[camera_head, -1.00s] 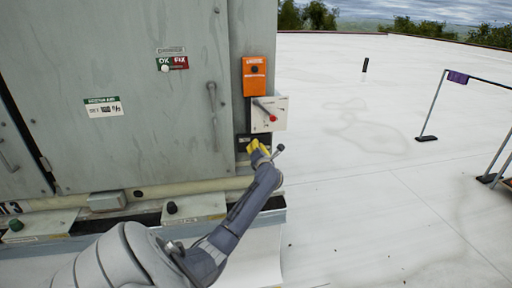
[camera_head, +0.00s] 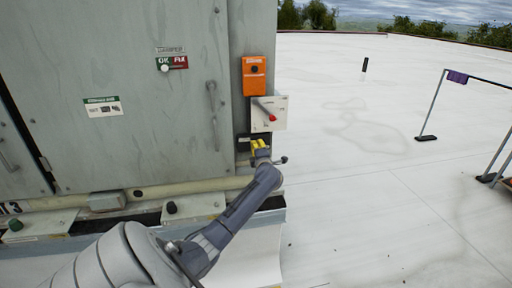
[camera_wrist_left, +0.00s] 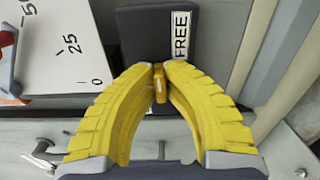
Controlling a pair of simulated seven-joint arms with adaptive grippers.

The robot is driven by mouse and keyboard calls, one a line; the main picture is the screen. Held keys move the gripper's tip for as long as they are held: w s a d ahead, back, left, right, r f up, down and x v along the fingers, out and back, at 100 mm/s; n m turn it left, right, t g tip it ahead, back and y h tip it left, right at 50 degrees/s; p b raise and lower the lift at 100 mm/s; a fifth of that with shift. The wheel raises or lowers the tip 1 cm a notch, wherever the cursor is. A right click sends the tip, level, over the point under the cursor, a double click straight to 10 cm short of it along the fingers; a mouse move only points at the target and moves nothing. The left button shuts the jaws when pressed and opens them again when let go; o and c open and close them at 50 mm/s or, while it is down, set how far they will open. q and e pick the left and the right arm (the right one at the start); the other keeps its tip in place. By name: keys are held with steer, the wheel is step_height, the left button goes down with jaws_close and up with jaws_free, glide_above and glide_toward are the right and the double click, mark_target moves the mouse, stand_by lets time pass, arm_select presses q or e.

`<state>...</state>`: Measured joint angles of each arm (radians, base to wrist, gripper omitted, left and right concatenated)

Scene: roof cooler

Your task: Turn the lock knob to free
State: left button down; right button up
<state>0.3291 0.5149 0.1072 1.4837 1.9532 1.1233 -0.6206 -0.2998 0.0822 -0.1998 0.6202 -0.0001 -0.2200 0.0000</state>
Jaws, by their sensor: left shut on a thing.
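The lock is a dark plate (camera_wrist_left: 200,12) with a white FREE label (camera_wrist_left: 181,36) in the left wrist view. A small yellow-orange knob (camera_wrist_left: 160,88) stands out from it between my fingertips. My left gripper (camera_wrist_left: 159,70) has its yellow fingers shut on this knob, slightly below the label in the picture. In the head view the left gripper (camera_head: 260,147) is at the dark lock plate (camera_head: 243,140), below the white switch box; the knob is hidden there. My right gripper is in neither view.
A white box (camera_head: 277,106) with a red-tipped lever (camera_head: 271,118) sits just above the lock, under an orange box (camera_head: 254,76). The grey cabinet (camera_head: 120,50) with its door handle (camera_head: 212,105) is left. The white roof (camera_head: 350,200) is open at right.

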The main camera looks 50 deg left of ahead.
arm_select(q)
steer(key=shift+r, duration=0.25)
stand_by(0.3)
steer(key=c, duration=1.6)
jaws_free()
steer(key=shift+w, duration=0.1)
steer(key=shift+o, duration=0.7)
steer(key=shift+f, duration=0.2)
steer(key=shift+d, duration=0.1)
steer(key=v, duration=1.2)
steer(key=shift+r, duration=0.1)
